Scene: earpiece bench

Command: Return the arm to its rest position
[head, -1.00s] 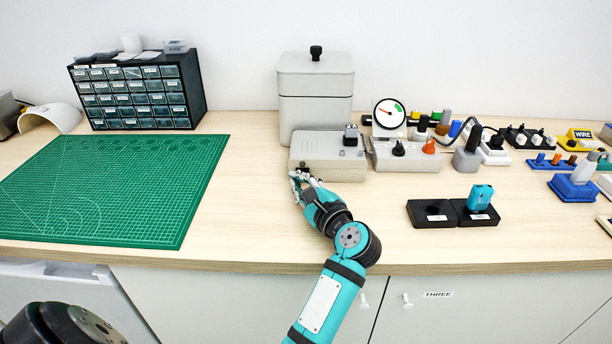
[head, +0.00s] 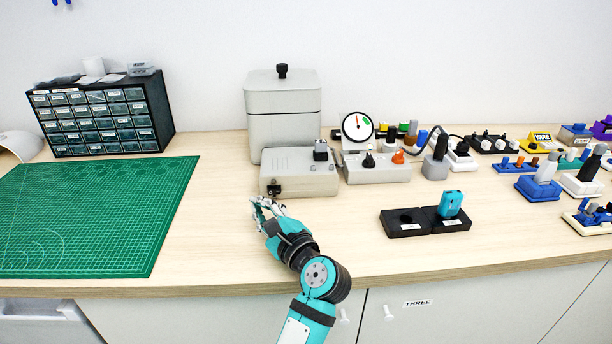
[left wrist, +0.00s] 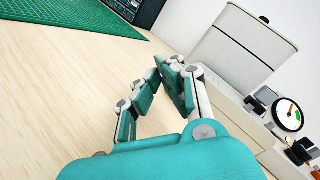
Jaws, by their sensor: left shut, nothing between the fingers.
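My left gripper (head: 262,207) is over the bench top, just in front of the grey box (head: 300,178) with a black knob. It is shut and empty. In the left wrist view its teal and white fingers (left wrist: 165,72) come together with nothing between them. The teal forearm (head: 318,282) reaches up from the bench's front edge. I cannot tell whether the fingertips touch the box. My right gripper is not in view.
A tall grey lidded container (head: 284,110) stands behind the box. A green cutting mat (head: 95,220) lies at left, with a drawer cabinet (head: 105,118) behind. A black tray with a teal earpiece (head: 451,204) and several devices stand at right. Bare wood lies between.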

